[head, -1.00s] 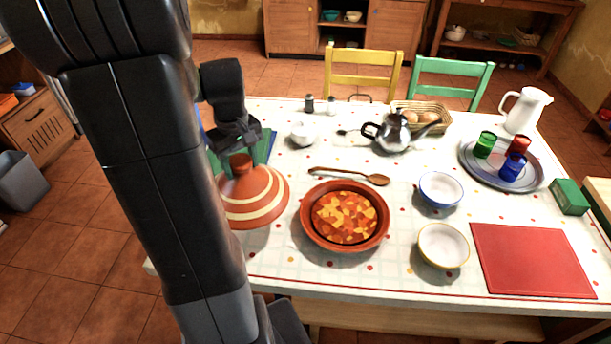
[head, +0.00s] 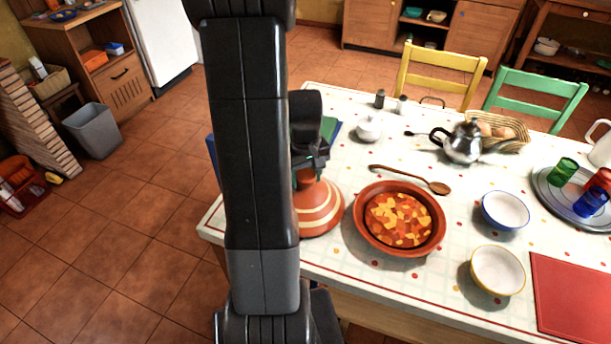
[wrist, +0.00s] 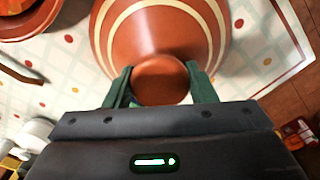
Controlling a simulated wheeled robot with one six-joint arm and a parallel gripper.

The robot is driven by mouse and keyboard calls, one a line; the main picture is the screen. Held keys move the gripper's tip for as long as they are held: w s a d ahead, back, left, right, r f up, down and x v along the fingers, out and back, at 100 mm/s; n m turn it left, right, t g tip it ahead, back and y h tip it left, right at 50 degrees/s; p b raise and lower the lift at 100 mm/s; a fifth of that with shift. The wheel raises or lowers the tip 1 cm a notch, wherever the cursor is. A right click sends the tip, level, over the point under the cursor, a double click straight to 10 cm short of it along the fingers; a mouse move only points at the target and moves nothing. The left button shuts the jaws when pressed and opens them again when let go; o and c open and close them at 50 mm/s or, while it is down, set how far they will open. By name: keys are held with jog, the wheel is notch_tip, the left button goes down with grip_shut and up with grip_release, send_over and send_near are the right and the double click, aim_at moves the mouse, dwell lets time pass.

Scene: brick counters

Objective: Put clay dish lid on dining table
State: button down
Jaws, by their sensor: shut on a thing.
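The clay dish lid (head: 320,208) is a terracotta cone with cream bands. It is at the left end of the dining table (head: 345,258), beside the clay dish (head: 372,240) of stew; my arm hides its left part in the head view. My gripper (head: 308,172) is at the lid's top. In the wrist view my gripper (wrist: 160,82) has its two green fingers on either side of the round knob of the lid (wrist: 160,35), shut on it. The lid looks upright, with its rim at or just above the tabletop; I cannot tell whether it touches.
A wooden spoon (head: 410,178), a white sugar bowl (head: 368,128), a teapot (head: 462,143) and two bowls (head: 505,210) stand to the right. A blue and green item (head: 330,128) lies behind the lid. The cloth is clear in front of the lid.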

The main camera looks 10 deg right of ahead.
jog(key=c, duration=0.6)
grip_release()
jog(key=shift+f, duration=0.1)
notch_tip(320, 180, up, 12)
jog(key=shift+r, duration=0.15)
